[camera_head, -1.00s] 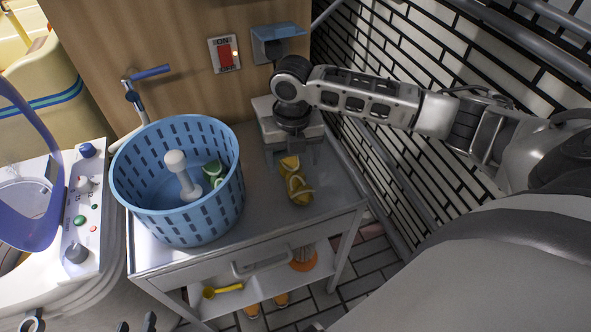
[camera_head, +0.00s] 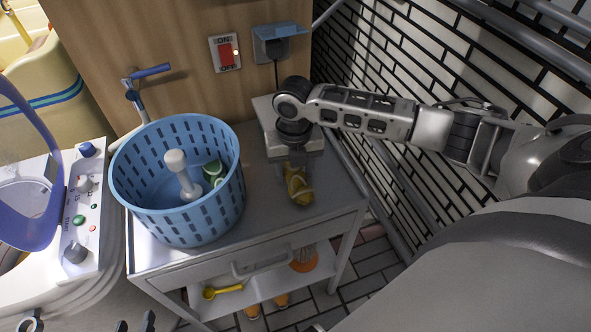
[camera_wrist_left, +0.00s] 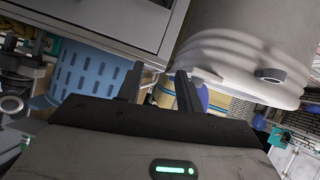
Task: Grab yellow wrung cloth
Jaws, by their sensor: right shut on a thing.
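The yellow wrung cloth (camera_head: 300,190) is a twisted bundle on the grey metal top of the cart (camera_head: 262,222), right of the blue basket. My right gripper (camera_head: 296,168) points down from above and is shut on the cloth's far end. The fingers hide part of that end; the near end shows and appears to rest on the cart top. In the left wrist view, my left gripper (camera_wrist_left: 161,88) has its two dark fingers apart with nothing between them.
A blue perforated basket (camera_head: 135,190) with a white post and a green-white item stands left of the cloth. A pale box (camera_head: 268,112) sits behind my right gripper. A tiled wall is at right. The lower shelf holds a yellow scoop (camera_head: 222,290).

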